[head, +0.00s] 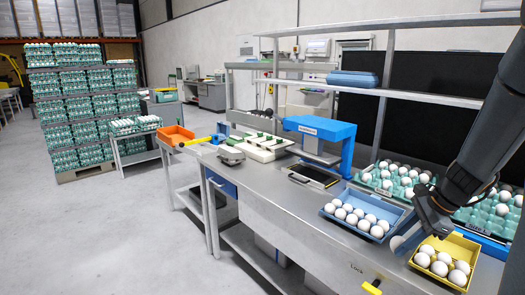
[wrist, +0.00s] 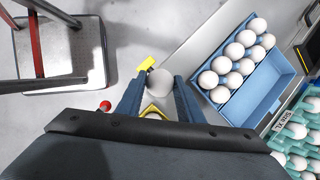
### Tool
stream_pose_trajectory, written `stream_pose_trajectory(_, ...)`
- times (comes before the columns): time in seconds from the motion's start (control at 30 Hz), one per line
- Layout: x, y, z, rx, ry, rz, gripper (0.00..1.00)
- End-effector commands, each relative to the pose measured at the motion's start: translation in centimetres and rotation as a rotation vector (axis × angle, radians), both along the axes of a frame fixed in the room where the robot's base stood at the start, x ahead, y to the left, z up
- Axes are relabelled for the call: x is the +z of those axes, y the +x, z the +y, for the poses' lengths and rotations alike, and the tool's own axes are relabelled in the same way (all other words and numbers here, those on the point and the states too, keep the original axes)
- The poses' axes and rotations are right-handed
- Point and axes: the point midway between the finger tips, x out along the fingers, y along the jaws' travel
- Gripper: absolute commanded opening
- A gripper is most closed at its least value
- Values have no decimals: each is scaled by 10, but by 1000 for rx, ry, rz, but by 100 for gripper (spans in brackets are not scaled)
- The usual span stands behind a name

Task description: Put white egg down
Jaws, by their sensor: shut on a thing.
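My gripper (wrist: 158,88) is shut on a white egg (wrist: 159,80), which sits between its two blue-grey fingers in the wrist view. In the head view my gripper (head: 405,240) and the held egg (head: 397,243) are between the blue carton (head: 330,211) and the yellow carton (head: 436,281), near the table's front. The blue carton also shows in the wrist view (wrist: 273,88), with several white eggs at one side and its lid open. The yellow carton holds several white eggs; in the wrist view only a sliver of yellow shows below the held egg.
Green trays (head: 379,185) of white eggs lie behind the cartons. A blue stand (head: 322,127) and a black scale-like device (head: 315,176) are further left on the steel table (head: 262,187). A yellow handle (head: 372,287) sticks out at the table's front. A shelf hangs above.

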Motion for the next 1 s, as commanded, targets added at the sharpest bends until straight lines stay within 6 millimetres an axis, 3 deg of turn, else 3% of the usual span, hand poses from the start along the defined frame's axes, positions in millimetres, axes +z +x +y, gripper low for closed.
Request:
stream_pose_trajectory(0.2,-34,30,71,538,2,3,26)
stream_pose_trajectory(0.5,-82,46,166,1327,2,3,26)
stream_pose_trajectory(0.7,-100,47,198,1625,1,1,26)
stream_pose_trajectory(1.0,-105,47,206,1714,-1,1,26)
